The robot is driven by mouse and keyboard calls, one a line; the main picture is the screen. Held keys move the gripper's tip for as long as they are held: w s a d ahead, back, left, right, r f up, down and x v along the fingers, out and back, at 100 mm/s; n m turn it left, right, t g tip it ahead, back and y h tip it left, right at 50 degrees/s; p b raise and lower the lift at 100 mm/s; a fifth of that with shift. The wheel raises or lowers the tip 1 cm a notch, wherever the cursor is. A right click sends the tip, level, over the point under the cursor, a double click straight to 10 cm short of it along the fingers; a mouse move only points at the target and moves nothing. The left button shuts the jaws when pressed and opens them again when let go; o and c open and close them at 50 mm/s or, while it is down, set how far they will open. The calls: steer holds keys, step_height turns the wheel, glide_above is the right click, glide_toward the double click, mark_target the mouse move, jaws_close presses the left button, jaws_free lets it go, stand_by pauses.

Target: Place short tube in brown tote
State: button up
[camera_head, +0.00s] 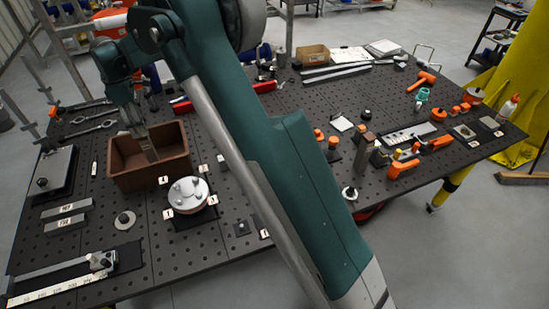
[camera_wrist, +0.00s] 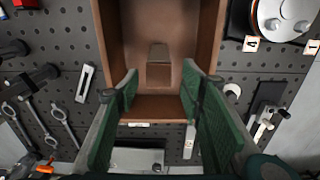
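The brown tote (camera_head: 177,167) stands on the left part of the perforated table, and its rim and inside also fill the upper middle of the wrist view (camera_wrist: 108,45). A short block-like piece, apparently the short tube (camera_wrist: 158,72), is in the tote between the lines of my fingers; in the head view a greyish piece (camera_head: 150,152) shows there below my gripper. My gripper (camera_head: 133,118) is over the tote. In the wrist view its two green fingers (camera_wrist: 160,88) are wide apart, with nothing seen held between them. Whether the tube stands or leans is unclear.
A round metal fixture (camera_head: 187,190) with number tags stands just right of the tote. Wrenches (camera_head: 90,128) lie to its left and behind. A flat grey plate (camera_head: 52,172) is at the left edge. Orange-handled clamps (camera_head: 402,168) and other tools crowd the right side.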

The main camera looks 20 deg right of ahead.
steer(key=s+d+r+m+t, duration=0.2)
steer(key=s+d+r+m, duration=0.2)
steer(key=s+d+r, duration=0.7)
steer(key=s+d+r+m+t, duration=0.1)
steer(key=s+d+r+m, duration=0.3)
steer(key=s+d+r, duration=0.65)
steer(key=s+d+f+m+t, duration=0.1)
steer(key=s+d+f+m, duration=0.2)
steer(key=s+d, duration=0.3)
steer(key=s+d+f+m+t, duration=0.1)
steer(key=s+d+f+m, duration=0.2)
steer(key=s+d, duration=0.3)
steer(key=s+d+f+m+t, duration=0.2)
steer(key=s+d, duration=0.4)
steer(key=s, duration=0.8)
step_height(320, 180, down, 2)
steer(key=shift+s+f+m, duration=0.1)
steer(key=shift+s+m, duration=0.15)
steer(key=shift+m, duration=0.65)
